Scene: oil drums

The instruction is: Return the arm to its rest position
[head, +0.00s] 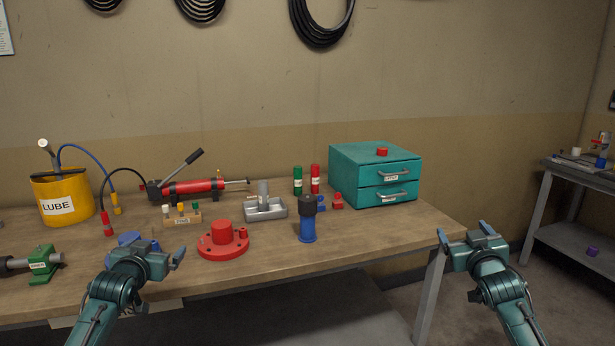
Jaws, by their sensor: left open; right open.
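My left gripper (154,249) is open and empty at the lower left, over the front part of the wooden workbench (340,242). It partly hides a blue round part (129,238) behind it. My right gripper (463,235) is open and empty at the lower right, just beyond the bench's right end, with the floor behind it. Both arms come up from the bottom edge of the head view, apart from each other. No object is held in either gripper.
A red flanged part (223,247) sits right of my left gripper, with a blue and black cylinder (307,228) further right. A teal drawer cabinet (345,175) stands at the back right. A yellow LUBE bucket (63,197) stands at the left. The bench's front right is clear.

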